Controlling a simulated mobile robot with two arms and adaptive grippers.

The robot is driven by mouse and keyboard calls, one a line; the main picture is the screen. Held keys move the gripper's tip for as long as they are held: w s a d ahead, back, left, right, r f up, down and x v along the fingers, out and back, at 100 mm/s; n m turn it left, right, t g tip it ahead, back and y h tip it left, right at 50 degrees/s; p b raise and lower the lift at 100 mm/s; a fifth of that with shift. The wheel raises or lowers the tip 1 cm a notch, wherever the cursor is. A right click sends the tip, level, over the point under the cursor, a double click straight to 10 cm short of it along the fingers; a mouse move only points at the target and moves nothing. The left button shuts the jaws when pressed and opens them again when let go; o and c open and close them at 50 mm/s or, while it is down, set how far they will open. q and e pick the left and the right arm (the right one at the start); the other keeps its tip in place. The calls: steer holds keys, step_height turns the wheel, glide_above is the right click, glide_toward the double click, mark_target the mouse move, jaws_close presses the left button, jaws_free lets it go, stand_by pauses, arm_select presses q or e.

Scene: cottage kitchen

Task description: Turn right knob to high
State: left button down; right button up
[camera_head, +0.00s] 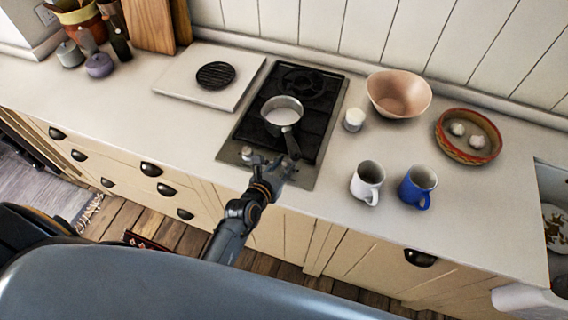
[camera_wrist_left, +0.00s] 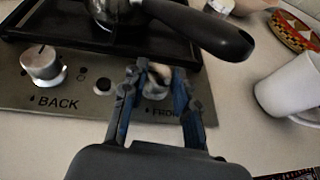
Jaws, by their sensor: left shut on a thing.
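The stove's control panel (camera_wrist_left: 85,88) carries two silver knobs. The left knob (camera_wrist_left: 40,63), marked BACK, is free; it also shows in the head view (camera_head: 246,152). The right knob (camera_wrist_left: 156,88), marked FRONT, sits between the fingers of my left gripper (camera_wrist_left: 158,78), which is shut on it. The fingers hide its sides and part of its label, so its setting cannot be read. In the head view my left gripper (camera_head: 278,166) reaches the front edge of the stove (camera_head: 312,150) and covers the right knob. My right gripper is not in view.
A saucepan (camera_head: 282,111) stands on the stove, its dark handle (camera_wrist_left: 205,28) sticking out above and near my left gripper. A white mug (camera_head: 367,182) and a blue mug (camera_head: 417,186) stand right of the stove. The counter left of the stove's front is clear.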

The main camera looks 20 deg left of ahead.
arm_select(q)
steer(key=c, duration=1)
jaws_free()
steer(key=v, duration=1.2)
